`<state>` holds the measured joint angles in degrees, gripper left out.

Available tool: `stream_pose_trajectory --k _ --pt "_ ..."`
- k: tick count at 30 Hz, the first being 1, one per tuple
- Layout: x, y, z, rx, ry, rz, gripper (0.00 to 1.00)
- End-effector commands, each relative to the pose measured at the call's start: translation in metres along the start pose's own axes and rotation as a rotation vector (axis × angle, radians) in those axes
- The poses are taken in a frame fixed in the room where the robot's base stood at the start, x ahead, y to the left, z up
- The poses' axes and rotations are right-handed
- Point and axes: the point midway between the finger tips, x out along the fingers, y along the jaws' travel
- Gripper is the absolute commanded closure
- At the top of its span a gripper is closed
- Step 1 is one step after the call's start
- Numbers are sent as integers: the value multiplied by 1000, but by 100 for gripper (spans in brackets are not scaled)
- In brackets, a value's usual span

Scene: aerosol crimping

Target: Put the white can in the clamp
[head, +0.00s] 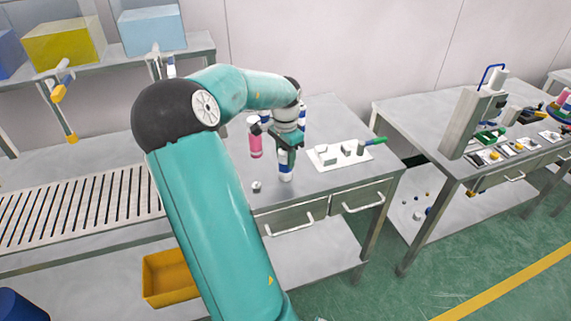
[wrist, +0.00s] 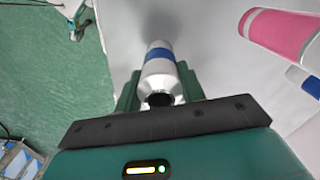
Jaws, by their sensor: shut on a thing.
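A white can with a blue band (head: 286,173) is upright at the front of the metal table, below my gripper (head: 287,152). In the wrist view the white can (wrist: 160,66) is between the two green fingers of my gripper (wrist: 159,88), which are shut on it. Whether its base touches the table I cannot tell. The clamp (head: 349,149), with a green handle, is on a white plate to the right of the can. The clamp does not show in the wrist view.
A pink bottle (head: 255,143) stands left of my gripper. Another white can with a blue band (wrist: 305,80) stands nearby. A small white and dark piece (head: 256,187) lies at the table's front edge. The tabletop between can and clamp plate looks clear.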

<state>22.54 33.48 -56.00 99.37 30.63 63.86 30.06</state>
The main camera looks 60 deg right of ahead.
Motion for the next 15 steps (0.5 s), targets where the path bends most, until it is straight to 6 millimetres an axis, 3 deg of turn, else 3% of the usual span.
stream_pose_trajectory --k 8,15 --pt "-10 -1 0 0 0 -3 86" --pt "-44 7 7 -1 -2 -5 86"
